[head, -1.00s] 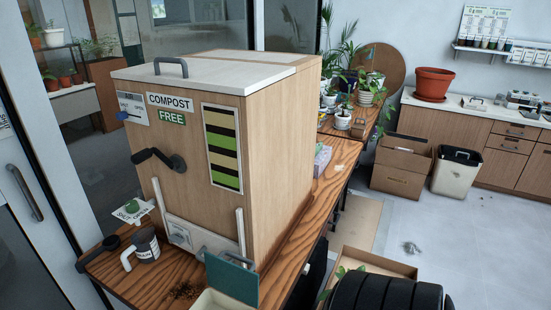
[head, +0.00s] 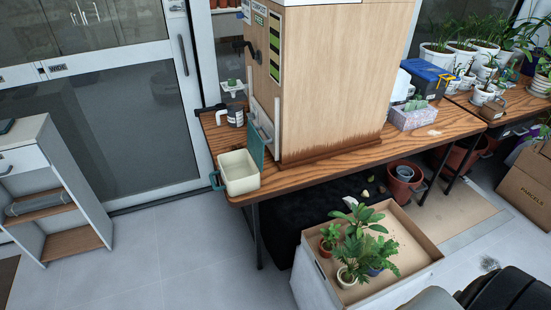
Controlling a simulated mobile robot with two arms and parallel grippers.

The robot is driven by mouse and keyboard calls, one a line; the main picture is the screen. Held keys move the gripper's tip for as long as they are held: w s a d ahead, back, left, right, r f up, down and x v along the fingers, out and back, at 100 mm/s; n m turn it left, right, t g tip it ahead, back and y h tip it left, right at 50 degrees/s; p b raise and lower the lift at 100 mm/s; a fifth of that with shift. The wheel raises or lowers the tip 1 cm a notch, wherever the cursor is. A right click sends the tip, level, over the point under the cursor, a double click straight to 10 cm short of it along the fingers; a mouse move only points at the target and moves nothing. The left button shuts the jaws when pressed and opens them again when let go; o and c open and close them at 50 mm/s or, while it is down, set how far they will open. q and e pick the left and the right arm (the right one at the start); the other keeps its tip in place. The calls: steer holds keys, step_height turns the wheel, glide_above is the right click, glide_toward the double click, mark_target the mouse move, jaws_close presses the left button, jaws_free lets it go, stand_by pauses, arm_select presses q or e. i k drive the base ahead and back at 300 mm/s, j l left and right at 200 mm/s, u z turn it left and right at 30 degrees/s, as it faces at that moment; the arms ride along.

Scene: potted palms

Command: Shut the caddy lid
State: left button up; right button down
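The caddy (head: 239,177) is a small cream bin with an open top. It stands on the left end of the wooden table, in front of the compost box. Its dark green lid (head: 257,148) stands upright along the right side of the opening. A green handle (head: 215,181) shows at the caddy's left side. The inside looks pale and empty. Neither of my grippers is in view.
The tall wooden compost box (head: 335,80) stands right behind the caddy. The floor (head: 170,250) left of the table is clear.

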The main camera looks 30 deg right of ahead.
mark_target(256, 146)
steer(key=k+l, duration=0.1)
steer(key=l, duration=0.3)
steer(key=k+l+u, duration=0.1)
steer(key=l, duration=0.3)
steer(key=k+l, duration=0.15)
steer(key=l, duration=0.2)
steer(key=k+l+u, duration=0.1)
steer(key=l, duration=0.3)
steer(key=k+l, duration=0.15)
steer(key=l, duration=0.2)
steer(key=i+u, duration=0.05)
